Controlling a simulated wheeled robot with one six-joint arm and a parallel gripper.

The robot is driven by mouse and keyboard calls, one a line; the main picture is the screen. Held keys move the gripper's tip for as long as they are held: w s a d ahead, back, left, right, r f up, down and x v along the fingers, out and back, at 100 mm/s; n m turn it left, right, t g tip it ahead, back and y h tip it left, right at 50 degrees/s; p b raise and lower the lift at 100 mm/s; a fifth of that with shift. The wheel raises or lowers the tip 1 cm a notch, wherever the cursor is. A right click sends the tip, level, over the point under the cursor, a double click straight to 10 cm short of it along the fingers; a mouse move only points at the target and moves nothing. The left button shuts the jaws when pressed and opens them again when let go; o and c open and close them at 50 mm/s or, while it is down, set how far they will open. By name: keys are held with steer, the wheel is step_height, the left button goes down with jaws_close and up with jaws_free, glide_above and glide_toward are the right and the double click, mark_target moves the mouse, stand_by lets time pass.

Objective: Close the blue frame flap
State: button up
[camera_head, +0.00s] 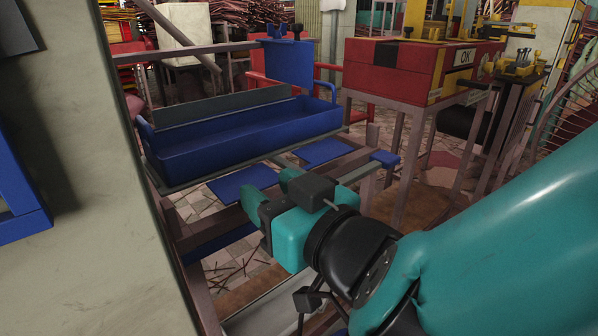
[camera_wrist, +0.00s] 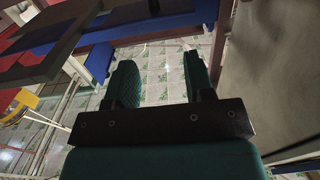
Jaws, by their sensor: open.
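A long blue frame, shaped like an open trough (camera_head: 250,135), lies on a metal stand in the head view. A grey-green flat panel (camera_head: 222,105) stands along its back side. An upright blue plate (camera_head: 289,63) rises behind its right end. I cannot tell for certain which of these is the flap. My gripper (camera_head: 268,195) is in front of and below the trough, apart from it. In the wrist view my gripper (camera_wrist: 161,75) is open, with nothing between its fingers. Blue structure (camera_wrist: 98,60) and a dark flat piece (camera_wrist: 50,45) lie beyond the fingers at upper left.
A red machine (camera_head: 400,75) on a stand is at the back right. A pale wall (camera_head: 100,170) stands close on the left, with a blue frame piece (camera_head: 18,205) at its edge. Blue plates (camera_head: 243,181) and metal bars lie below the trough. Tiled floor shows through the gaps.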

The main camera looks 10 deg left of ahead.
step_height(320, 180, down, 6)
steer(key=b, duration=0.4)
steer(key=shift+p+x, duration=1.75)
steer(key=shift+x, duration=2)
steer(key=shift+r, duration=0.2)
steer(key=shift+r, duration=0.1)
steer(key=c, duration=0.9)
